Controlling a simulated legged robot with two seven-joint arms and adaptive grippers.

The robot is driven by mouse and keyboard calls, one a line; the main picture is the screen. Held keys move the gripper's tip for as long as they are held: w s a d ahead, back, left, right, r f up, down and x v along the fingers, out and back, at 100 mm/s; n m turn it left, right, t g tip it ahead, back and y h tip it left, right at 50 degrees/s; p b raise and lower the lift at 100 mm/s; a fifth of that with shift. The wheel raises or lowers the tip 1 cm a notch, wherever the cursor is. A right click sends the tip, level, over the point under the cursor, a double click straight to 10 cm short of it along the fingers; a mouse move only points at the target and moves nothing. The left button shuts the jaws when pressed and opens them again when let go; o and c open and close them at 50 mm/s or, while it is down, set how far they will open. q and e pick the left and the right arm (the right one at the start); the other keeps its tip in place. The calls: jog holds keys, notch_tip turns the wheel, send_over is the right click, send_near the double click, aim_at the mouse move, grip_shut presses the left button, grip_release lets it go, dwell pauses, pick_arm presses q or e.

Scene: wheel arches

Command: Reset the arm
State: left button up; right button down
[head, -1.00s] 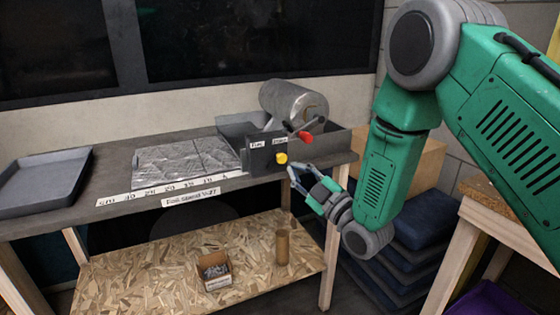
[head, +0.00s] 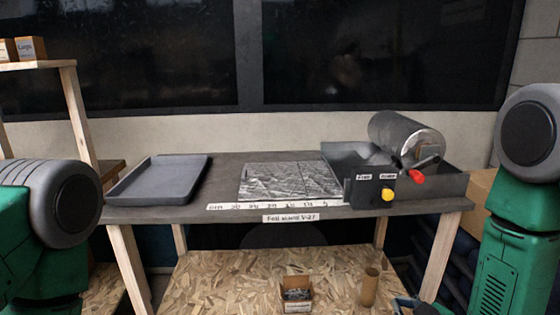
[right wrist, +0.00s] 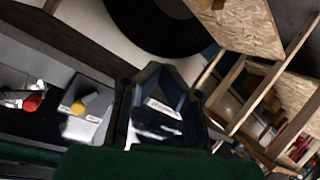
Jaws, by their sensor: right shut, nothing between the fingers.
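My right arm (head: 515,235) hangs at the right edge of the head view. Its gripper (head: 415,306) shows only in part at the bottom edge, in front of the bench's lower shelf. In the right wrist view the right gripper's dark fingers (right wrist: 162,72) are shut and hold nothing. My left arm (head: 45,225) shows at the left edge of the head view, but its gripper is outside the picture.
The bench (head: 225,165) holds a grey tray (head: 158,182), a foil sheet (head: 285,180) and a roller machine (head: 405,135) with red and yellow knobs. A small box (head: 296,293) and a cardboard tube (head: 369,287) stand on the lower shelf (head: 225,280). A wooden rack (head: 75,110) stands at left.

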jog(key=s+f+m+g+h, duration=0.1)
jog(key=s+f+m+g, duration=0.2)
jog(key=s, duration=1.2)
jog(key=s+f+m+g+h, duration=0.1)
jog(key=s+f+m+g, duration=0.3)
jog(key=s+f+g, duration=0.5)
jog(key=s+f, duration=0.2)
jog(key=s, duration=0.4)
jog(key=shift+s+f+h, duration=0.3)
jog(key=shift+f+h, duration=0.1)
jog(key=shift+d, duration=0.15)
